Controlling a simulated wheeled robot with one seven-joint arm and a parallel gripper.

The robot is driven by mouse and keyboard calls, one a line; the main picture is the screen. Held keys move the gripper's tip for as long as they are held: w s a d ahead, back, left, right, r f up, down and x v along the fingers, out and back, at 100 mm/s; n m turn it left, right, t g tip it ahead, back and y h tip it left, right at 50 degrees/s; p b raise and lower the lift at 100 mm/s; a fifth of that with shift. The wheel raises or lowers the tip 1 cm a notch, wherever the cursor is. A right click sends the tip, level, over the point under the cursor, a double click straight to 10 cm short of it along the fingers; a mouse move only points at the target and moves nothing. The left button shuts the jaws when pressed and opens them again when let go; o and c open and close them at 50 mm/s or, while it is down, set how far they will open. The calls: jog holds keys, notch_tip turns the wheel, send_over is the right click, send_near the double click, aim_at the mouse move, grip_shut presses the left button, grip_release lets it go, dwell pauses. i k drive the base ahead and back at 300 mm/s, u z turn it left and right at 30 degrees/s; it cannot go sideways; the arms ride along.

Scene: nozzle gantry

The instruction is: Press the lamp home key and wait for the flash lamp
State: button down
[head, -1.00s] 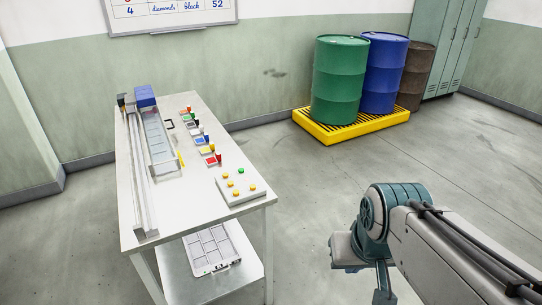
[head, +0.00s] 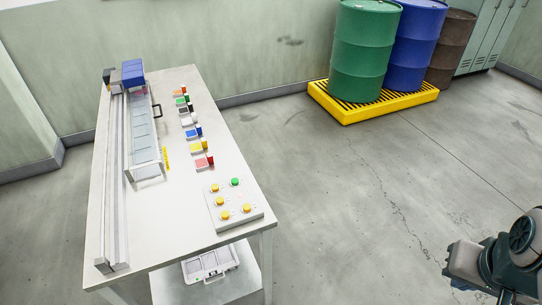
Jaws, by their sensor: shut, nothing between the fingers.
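A pale key box (head: 235,220) sits at the near right corner of the white table. It carries several round yellow keys (head: 219,202) and one green key (head: 235,182). Their labels are too small to read, so I cannot tell which is the lamp home key. I cannot make out a flash lamp or any lit light. My arm (head: 500,258) shows at the lower right edge, well away from the table. My gripper's fingers do not show.
The gantry rail (head: 117,190) runs along the table's left side, with a blue block (head: 133,72) at its far end. A clear-sided trough (head: 143,135) and several coloured pieces (head: 194,131) lie beside it. Drums on a yellow pallet (head: 375,108) stand behind. The floor right of the table is clear.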

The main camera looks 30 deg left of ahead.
aim_at(235, 181)
jog(key=u, duration=0.1)
jog(key=i, duration=0.6)
jog(key=u, duration=0.95)
jog(key=i, duration=0.55)
jog(key=u, duration=0.65)
